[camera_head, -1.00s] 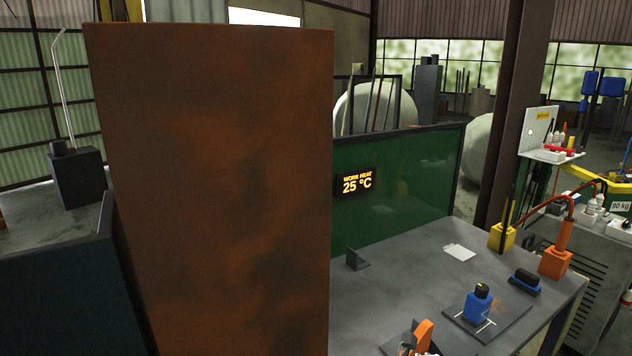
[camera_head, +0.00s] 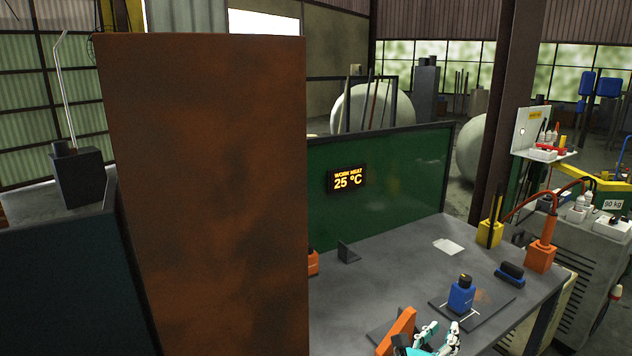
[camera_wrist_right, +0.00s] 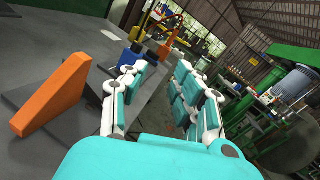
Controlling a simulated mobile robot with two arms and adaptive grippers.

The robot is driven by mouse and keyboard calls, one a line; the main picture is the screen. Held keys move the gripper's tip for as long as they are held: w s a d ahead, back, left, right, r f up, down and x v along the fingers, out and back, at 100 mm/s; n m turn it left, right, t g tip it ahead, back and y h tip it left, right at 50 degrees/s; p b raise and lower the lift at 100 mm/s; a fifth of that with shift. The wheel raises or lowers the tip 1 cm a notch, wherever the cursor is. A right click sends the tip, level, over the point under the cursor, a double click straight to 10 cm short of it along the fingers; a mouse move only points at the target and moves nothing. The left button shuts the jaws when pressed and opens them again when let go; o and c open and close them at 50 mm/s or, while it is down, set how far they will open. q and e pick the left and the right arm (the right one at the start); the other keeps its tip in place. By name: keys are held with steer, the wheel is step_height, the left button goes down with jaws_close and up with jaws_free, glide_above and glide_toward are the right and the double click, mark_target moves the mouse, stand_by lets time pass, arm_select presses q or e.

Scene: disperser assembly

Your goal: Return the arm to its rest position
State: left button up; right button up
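My right gripper (camera_head: 437,338), turquoise with white joints, shows at the bottom edge of the head view. In the right wrist view its two fingers (camera_wrist_right: 163,82) stand apart with nothing between them. The gripper is beside an orange wedge-shaped piece (camera_head: 397,332) on the workbench (camera_head: 385,275); that piece also shows at the left of the wrist view (camera_wrist_right: 52,95). A blue bottle with a dark cap (camera_head: 461,295) stands upright on a dark plate beyond the gripper, apart from it. My left gripper is not in view.
A tall rust-brown panel (camera_head: 205,190) blocks the left middle of the head view. A green board (camera_head: 400,185) with a 25 °C display (camera_head: 347,179) backs the bench. Yellow (camera_head: 490,233) and orange (camera_head: 541,256) holders and a dark blue block (camera_head: 510,273) stand at its right side.

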steer(key=s+a+r+n+t+y, duration=0.1)
steer(key=a+r+n+t+y, duration=0.5)
steer(key=n, duration=0.5)
steer(key=s+a+f+n+g+y, duration=0.2)
steer(key=s+a+f+n+y, duration=0.35)
steer(key=n, duration=0.65)
steer(key=s+a+f+n+g+y, duration=0.3)
steer(key=s+a+n+y, duration=0.25)
steer(key=n+y, duration=0.5)
steer(key=s+d+f+n+g+h, duration=0.5)
steer(key=s+d+f+g, duration=0.15)
steer(key=s, duration=0.45)
steer(key=s+d+f+n+g+h, duration=0.5)
steer(key=s+d+f, duration=0.15)
steer(key=s, duration=0.35)
step_height(320, 180, down, 28)
steer(key=s, duration=0.2)
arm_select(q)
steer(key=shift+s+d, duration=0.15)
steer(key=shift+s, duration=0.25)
arm_select(e)
steer(key=s+d+f+g, duration=0.2)
steer(key=s+f, duration=1.2)
steer(key=s, duration=0.2)
steer(key=shift+f, duration=0.35)
